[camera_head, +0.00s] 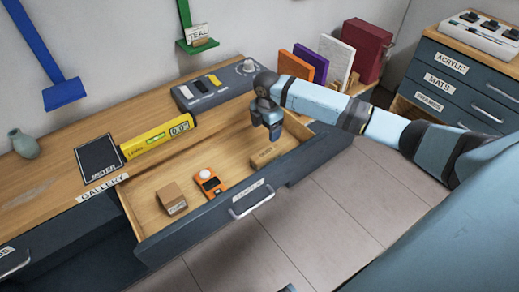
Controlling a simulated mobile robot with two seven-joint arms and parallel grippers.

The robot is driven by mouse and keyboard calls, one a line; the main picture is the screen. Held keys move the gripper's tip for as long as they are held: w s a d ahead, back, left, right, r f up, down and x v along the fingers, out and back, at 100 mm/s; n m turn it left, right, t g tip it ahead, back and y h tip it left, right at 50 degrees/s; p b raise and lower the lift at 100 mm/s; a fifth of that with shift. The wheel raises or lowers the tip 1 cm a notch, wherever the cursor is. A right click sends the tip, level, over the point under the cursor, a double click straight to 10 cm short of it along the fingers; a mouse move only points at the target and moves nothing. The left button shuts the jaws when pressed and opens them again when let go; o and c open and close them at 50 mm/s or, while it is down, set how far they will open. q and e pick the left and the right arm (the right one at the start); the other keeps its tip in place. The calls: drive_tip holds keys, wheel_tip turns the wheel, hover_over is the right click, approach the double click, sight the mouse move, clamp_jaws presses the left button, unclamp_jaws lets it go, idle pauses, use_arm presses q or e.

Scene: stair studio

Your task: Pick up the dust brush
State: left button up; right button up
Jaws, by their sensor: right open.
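I cannot make out a dust brush with certainty. A small tan block-like object (265,156) lies toward the right end of the open drawer (213,218); it could be a brush or a small box, too small to tell. My right gripper (276,134) points down over the right part of the drawer, just behind and above that object, apart from it. It is open and appears empty. Its arm comes in from the right. My left gripper is not in view.
The drawer also holds an orange meter (211,184) and a labelled cardboard box (172,199). On the worktop are a yellow level (158,137), a dark pad (100,158), a grey control box (212,87) and a vase (24,144). Upright panels (296,66) stand behind my arm.

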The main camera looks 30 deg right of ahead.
sight(266, 152)
drive_tip(key=f, duration=0.4)
drive_tip(key=f+b, duration=0.1)
drive_tip(key=f, duration=0.3)
drive_tip(key=s+f+b, duration=0.1)
drive_tip(key=f, duration=0.4)
drive_tip(key=c, duration=1)
drive_tip(key=shift+w, duration=0.1)
wheel_tip(266, 152, up, 20)
drive_tip(key=p, duration=0.3)
